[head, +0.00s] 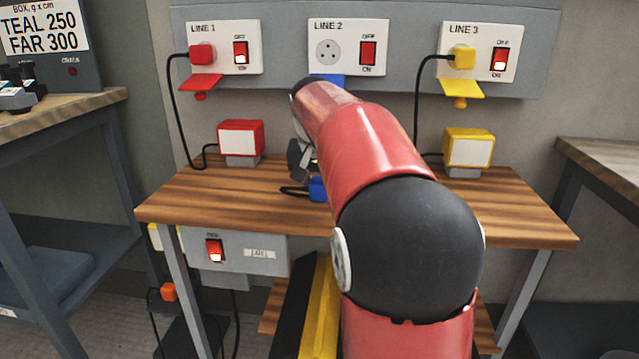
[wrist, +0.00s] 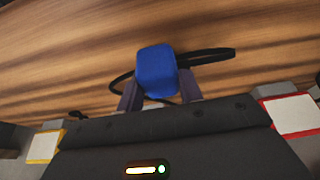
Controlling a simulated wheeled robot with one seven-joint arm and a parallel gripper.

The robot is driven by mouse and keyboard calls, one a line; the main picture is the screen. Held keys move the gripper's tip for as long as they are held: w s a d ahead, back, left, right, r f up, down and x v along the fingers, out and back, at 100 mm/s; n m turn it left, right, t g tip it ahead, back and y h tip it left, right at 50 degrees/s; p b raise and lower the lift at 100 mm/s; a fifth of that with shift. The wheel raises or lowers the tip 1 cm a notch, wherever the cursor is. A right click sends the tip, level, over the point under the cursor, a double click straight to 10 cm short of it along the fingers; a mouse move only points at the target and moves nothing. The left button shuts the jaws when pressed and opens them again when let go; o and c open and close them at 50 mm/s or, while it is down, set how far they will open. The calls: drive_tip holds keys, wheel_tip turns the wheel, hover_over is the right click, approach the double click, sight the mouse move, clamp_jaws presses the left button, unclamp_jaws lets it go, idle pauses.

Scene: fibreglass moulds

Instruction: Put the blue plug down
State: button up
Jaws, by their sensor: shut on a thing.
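The blue plug (wrist: 156,72) is between the fingers of my gripper (wrist: 158,100) in the wrist view, with its black cord (wrist: 205,56) curving behind it over the wood. My gripper is shut on it. In the head view the blue plug (head: 318,189) shows low at the wooden table top (head: 240,200), partly hidden by my red arm. My gripper (head: 303,160) is mostly hidden there too. I cannot tell whether the plug touches the wood.
LINE 2's socket (head: 328,51) is empty. A red plug (head: 202,55) is in LINE 1 and a yellow plug (head: 461,57) in LINE 3. A red box (head: 240,138) and a yellow box (head: 468,148) stand at the table's back. The left table area is clear.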

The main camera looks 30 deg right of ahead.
drive_tip(key=shift+f, duration=0.5)
drive_tip(key=o, duration=1.1)
drive_tip(key=shift+r, duration=0.1)
drive_tip(key=p+v, duration=0.3)
drive_tip(key=v, duration=1)
drive_tip(key=shift+s+a+f+n+t+y+p, duration=0.15)
drive_tip(key=shift+s+a+f+n+t+y, duration=0.25)
drive_tip(key=shift+s+a+f+n, duration=1.6)
drive_tip(key=shift+s+a+f+n+t+y+p, duration=0.35)
drive_tip(key=shift+s+a+f, duration=1.95)
drive_tip(key=shift+s+f, duration=2.5)
drive_tip(key=shift+s+a+f+n+t+y, duration=0.15)
drive_tip(key=shift+s+a+f+n+y, duration=0.65)
drive_tip(key=shift+s+a+f, duration=2.55)
